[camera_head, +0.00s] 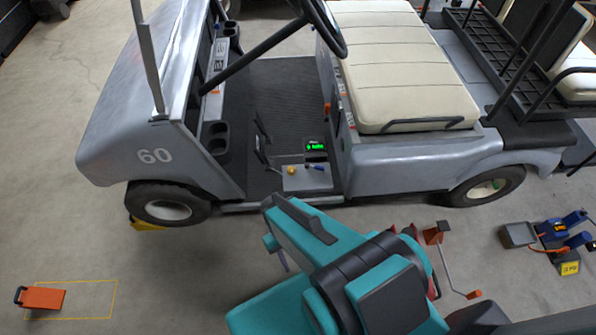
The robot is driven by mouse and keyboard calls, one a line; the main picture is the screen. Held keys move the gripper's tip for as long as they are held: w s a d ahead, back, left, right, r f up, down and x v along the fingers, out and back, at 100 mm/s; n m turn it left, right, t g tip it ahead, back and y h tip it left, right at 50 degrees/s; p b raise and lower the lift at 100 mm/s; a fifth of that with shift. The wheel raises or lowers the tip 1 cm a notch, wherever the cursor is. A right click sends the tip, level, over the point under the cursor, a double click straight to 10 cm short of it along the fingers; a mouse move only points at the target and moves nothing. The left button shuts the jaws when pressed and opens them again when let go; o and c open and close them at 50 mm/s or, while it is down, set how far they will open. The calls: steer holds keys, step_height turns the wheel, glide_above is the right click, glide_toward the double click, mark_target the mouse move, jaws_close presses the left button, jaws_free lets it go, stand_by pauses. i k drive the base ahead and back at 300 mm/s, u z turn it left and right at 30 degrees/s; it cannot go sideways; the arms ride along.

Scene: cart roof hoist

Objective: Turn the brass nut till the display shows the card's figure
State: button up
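A small brass-yellow nut (291,170) sits on a pale plate (306,180) on the cart's floor, near the sill. Just behind it a small dark display (315,147) shows lit green characters, too small to read surely. A blue-handled item lies at the plate's right side. My teal arm reaches up from the bottom of the view, with its upper end in front of the cart's sill, apart from the nut in the picture. I cannot make out my gripper's fingers. I cannot pick out a card with a readable figure.
A grey golf cart (155,100) marked 60 stands across the view, with a yellow chock (145,224) at its front wheel. Right of my arm are a red stand with a crank (440,235) and blue clamps with a yellow tag (569,268). An orange block (42,298) lies lower left.

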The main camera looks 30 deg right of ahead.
mark_target(292, 170)
steer(key=z, duration=0.1)
steer(key=k, duration=1.75)
steer(key=u, duration=0.45)
steer(key=i, duration=1)
steer(key=u, duration=0.05)
